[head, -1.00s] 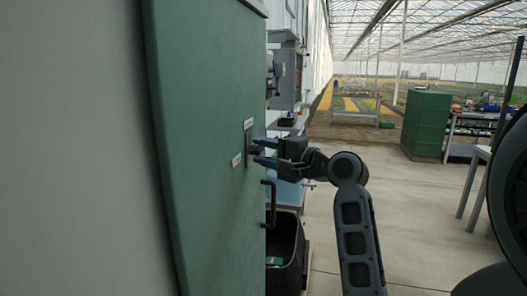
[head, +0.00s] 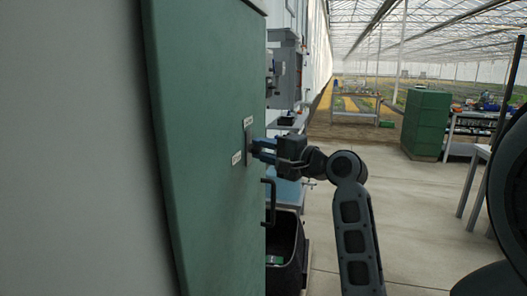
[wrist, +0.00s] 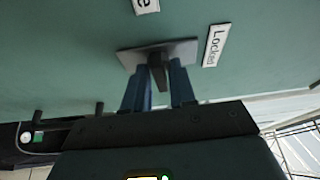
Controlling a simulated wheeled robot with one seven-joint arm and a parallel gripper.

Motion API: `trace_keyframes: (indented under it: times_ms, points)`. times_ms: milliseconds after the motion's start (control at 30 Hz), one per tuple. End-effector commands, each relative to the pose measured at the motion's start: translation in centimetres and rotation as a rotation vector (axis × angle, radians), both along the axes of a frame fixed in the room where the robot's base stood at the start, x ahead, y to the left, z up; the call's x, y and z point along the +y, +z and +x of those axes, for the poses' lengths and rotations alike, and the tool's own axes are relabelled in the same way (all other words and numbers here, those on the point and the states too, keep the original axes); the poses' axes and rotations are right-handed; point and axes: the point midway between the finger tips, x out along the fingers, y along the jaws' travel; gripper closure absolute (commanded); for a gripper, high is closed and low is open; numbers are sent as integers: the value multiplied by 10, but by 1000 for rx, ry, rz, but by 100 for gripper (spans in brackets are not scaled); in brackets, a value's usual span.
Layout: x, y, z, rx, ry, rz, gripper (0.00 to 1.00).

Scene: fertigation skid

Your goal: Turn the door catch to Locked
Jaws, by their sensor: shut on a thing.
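The door catch (wrist: 157,72) is a dark lever on a grey backing plate (wrist: 184,47) on the green door (head: 205,150). In the head view its plate (head: 248,139) shows edge-on. A label reading "Locked" (wrist: 214,45) is beside the plate in the wrist view; another label (wrist: 145,5) is cut off at the top edge. My gripper (head: 257,149) is at the plate, and in the wrist view its two blue fingers (wrist: 160,88) are shut on the catch, one on each side. The catch points toward neither label clearly.
A dark door handle (head: 270,203) sticks out below the catch. A black bin (head: 287,250) stands behind the door's edge. A green cabinet (head: 427,122) and a bench are at the back right.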

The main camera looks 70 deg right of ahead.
Motion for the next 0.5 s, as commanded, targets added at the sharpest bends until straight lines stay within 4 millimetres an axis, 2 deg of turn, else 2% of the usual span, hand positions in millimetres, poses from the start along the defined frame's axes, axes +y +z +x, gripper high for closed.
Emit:
trace_keyframes:
  times_ms: [267,500]
  points:
    - [0,-7,0,-12,1,-144,100]
    - [-1,-11,0,-30,0,-360,100]
